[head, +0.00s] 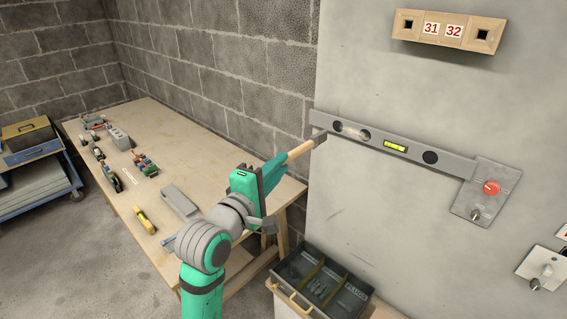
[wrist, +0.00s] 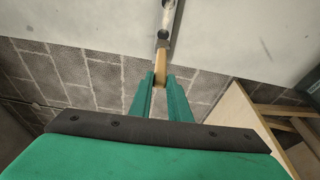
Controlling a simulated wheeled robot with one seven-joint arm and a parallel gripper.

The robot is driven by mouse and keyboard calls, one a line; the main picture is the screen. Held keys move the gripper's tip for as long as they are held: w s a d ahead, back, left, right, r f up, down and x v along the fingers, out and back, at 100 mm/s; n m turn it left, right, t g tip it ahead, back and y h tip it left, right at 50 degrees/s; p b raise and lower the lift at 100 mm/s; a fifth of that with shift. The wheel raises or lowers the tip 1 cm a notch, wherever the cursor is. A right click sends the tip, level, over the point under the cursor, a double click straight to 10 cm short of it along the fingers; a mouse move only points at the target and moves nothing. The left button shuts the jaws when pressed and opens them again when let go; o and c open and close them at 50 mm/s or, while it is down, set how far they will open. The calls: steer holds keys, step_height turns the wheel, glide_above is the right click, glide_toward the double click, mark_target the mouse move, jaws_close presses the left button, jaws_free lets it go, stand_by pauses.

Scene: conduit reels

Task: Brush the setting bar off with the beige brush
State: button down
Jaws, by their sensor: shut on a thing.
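The setting bar (head: 446,164) is a long grey bar with a yellow-green bubble vial, fixed along the pale wall panel and sloping down to the right. Its left end is nearest my gripper. My gripper (head: 276,168) is shut on the beige brush (head: 299,152), whose wooden handle points up and right. The brush's dark head is at the bar's left end; I cannot tell whether it touches. In the wrist view, the brush (wrist: 160,66) stands between the fingertips (wrist: 160,80), with the bar (wrist: 166,22) beyond it. The bristles are not clearly visible.
A plate with a red button (head: 491,187) joins the bar's right end. A block marked 31 and 32 (head: 447,30) is above. A dark divided bin (head: 322,286) stands below. The wooden workbench (head: 165,130) at left holds several tools. A blue cart (head: 35,160) is far left.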

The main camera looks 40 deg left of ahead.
mark_target(296, 156)
steer(key=shift+w+d, duration=0.2)
steer(key=shift+w, duration=1.25)
steer(key=shift+w+d, duration=0.15)
steer(key=shift+w, duration=1.25)
steer(key=shift+s+a, duration=0.1)
steer(key=shift+s, duration=0.05)
steer(key=d, duration=1.1)
steer(key=shift+s+r, duration=0.15)
steer(key=shift+s, duration=0.15)
steer(key=shift+a, duration=0.2)
